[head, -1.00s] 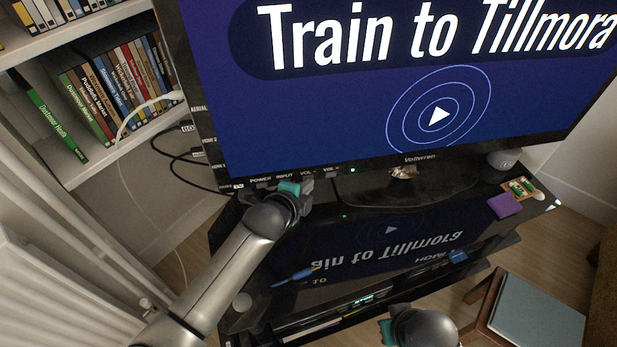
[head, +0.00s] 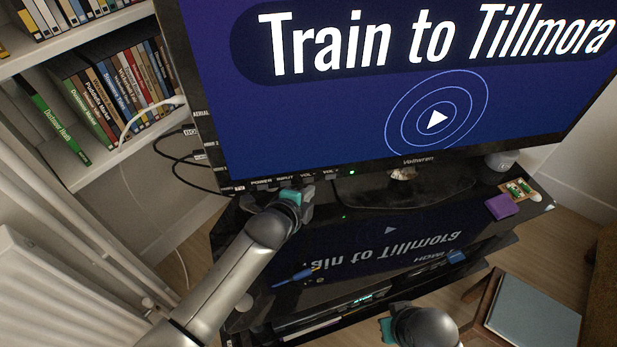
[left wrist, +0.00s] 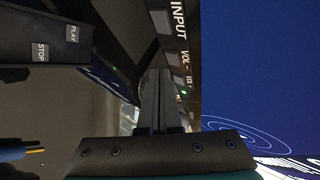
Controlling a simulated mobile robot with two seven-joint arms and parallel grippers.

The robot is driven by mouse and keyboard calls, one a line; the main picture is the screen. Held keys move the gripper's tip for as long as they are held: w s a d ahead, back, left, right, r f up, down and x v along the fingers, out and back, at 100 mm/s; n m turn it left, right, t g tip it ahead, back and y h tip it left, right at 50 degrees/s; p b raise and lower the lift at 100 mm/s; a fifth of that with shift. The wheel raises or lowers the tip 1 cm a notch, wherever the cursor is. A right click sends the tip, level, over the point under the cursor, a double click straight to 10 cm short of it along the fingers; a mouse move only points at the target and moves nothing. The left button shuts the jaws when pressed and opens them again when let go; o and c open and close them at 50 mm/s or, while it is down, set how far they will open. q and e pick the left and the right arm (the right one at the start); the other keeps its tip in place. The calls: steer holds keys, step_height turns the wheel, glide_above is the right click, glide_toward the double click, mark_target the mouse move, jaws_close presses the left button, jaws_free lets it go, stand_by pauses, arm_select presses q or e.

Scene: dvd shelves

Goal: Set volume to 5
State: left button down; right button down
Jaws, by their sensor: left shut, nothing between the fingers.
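The television (head: 330,168) shows a blue screen with the title "Train to Tillmora" and a play symbol; no volume number is visible. Its lower bezel carries the labels POWER, INPUT, VOL - (head: 307,175) and VOL +. My left gripper (head: 307,190) is shut and empty, just below the volume labels. In the left wrist view its closed fingers (left wrist: 158,85) point along the underside of the bezel near the VOL - label (left wrist: 185,60). I cannot tell whether the fingertips touch a button. My right gripper (head: 388,328) is partly in view at the bottom, away from the television; its jaws are unclear.
The glossy black stand (head: 385,270) holds a blue-tipped cable (head: 295,277), a purple box (head: 502,206) and players below. A bookshelf (head: 125,155) and radiator (head: 45,290) are on the left. A stool with a grey book (head: 535,312) is at lower right.

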arm_select(q)
steer(key=shift+s+d+p, duration=0.2)
steer(key=shift+s+p, duration=0.3)
steer(key=shift+s, duration=0.3)
steer(key=shift+s+d+p, duration=0.15)
steer(key=shift+s+p, duration=0.35)
steer(key=shift+s, duration=0.3)
steer(key=shift+s+d+p, duration=0.2)
steer(key=shift+s+p, duration=0.3)
steer(key=shift+s, duration=0.3)
